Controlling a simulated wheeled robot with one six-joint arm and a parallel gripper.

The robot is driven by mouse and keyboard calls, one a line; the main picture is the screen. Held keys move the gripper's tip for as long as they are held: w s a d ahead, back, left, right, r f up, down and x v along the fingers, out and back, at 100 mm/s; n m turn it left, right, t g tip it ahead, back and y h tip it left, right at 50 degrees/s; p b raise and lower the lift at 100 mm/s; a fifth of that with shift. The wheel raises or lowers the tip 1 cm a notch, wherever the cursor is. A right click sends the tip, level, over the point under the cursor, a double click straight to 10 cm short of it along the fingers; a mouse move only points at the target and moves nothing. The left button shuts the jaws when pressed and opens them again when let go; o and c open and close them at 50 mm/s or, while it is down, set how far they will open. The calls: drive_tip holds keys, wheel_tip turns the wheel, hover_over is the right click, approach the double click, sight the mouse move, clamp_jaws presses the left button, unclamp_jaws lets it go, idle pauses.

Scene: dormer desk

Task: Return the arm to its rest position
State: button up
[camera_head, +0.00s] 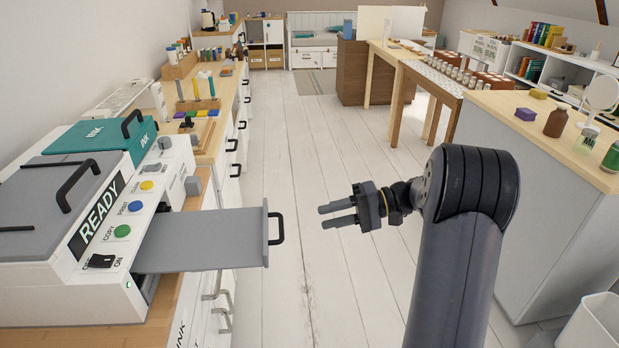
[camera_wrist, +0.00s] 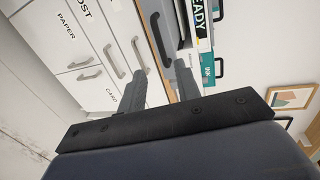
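My gripper (camera_head: 322,217) is held out over the aisle floor in the head view, pointing left. Its two dark fingers lie parallel with a clear gap and nothing between them. The fingers also show in the wrist view (camera_wrist: 161,68), parted and empty. My dark arm rises from the bottom right of the head view. The fingertips are apart from the grey pulled-out tray (camera_head: 205,241) of the white machine (camera_head: 60,290), a short way to its right.
The machine's panel (camera_head: 98,212) reads READY. The tray juts over the aisle with a black handle (camera_head: 277,228). A counter (camera_head: 572,150) with bottles stands right, a white bin (camera_head: 594,325) at bottom right. The floor (camera_head: 300,140) ahead is clear. White drawers (camera_wrist: 85,45) fill the wrist view's left.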

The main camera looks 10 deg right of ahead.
sight(282, 226)
drive_tip(key=x, duration=1.1)
drive_tip(key=shift+s+a+b, duration=0.1)
drive_tip(key=shift+a+b, duration=0.2)
